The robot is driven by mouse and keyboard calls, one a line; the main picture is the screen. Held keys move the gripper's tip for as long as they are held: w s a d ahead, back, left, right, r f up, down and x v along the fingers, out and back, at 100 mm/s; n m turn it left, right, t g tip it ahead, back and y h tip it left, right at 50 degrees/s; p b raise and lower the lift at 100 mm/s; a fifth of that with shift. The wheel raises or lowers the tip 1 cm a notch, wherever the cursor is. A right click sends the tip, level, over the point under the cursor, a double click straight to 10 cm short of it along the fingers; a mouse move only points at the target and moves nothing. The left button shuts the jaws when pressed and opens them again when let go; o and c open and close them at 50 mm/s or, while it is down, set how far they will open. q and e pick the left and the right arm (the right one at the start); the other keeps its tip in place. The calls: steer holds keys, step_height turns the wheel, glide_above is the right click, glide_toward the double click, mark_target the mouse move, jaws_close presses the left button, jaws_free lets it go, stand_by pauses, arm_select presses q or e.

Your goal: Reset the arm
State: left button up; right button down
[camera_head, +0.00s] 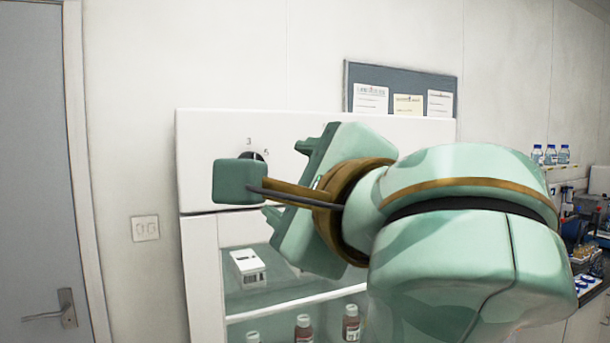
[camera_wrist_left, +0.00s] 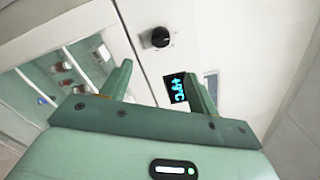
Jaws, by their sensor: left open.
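My left gripper (camera_head: 284,180) is raised in front of a white cabinet (camera_head: 193,155) in the head view, with its green arm filling the lower right. Its two fingers are spread apart with nothing between them. The wrist view shows the same open fingers (camera_wrist_left: 157,68), with a black knob (camera_wrist_left: 161,37) on the white panel beyond them. The knob (camera_head: 252,157) is partly hidden behind my wrist camera housing in the head view. A lit blue digital display (camera_wrist_left: 176,88) is beside one finger. My right gripper is not in view.
Glass-fronted shelves hold brown bottles (camera_head: 351,324) and a white box (camera_head: 247,266). A notice board (camera_head: 403,90) hangs behind the cabinet. A grey door (camera_head: 40,170) is at the left. A bench with blue-capped bottles (camera_head: 550,154) is at the right.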

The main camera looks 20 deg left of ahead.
arm_select(q)
steer(key=shift+s+d, duration=0.45)
steer(key=shift+d, duration=0.1)
steer(key=shift+a, duration=0.1)
